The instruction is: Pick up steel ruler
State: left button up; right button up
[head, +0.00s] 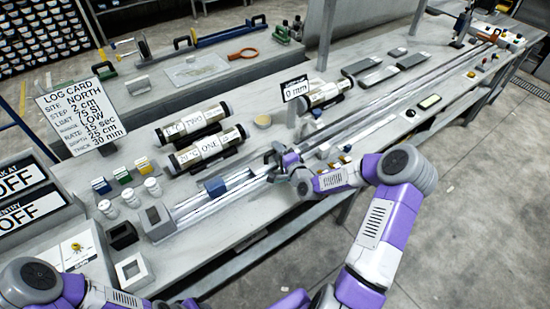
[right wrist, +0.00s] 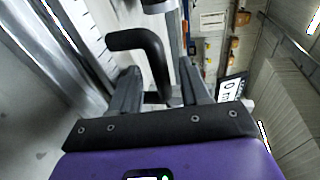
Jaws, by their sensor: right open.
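My right gripper (head: 277,158) is low over the long pale rail on the bench, its fingers pointing left. In the right wrist view its two fingers (right wrist: 160,88) are apart, with a black bent handle (right wrist: 148,48) in front of and partly between them. I cannot tell whether the fingers touch it. The handle's lower end is hidden by the gripper. I cannot single out the steel ruler for certain; long thin metal strips (head: 385,100) run along the rail to the right. My left arm (head: 40,285) shows at the lower left, its gripper out of frame.
Two labelled core cylinders (head: 197,122) lie in dark cradles behind the rail. A log card (head: 80,117) stands at the left, with small jars (head: 130,197) near it. Dark trays (head: 380,75) lie at the back right.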

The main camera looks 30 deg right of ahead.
jog(key=shift+w+f, duration=0.1)
jog(key=shift+w, duration=0.55)
grip_shut()
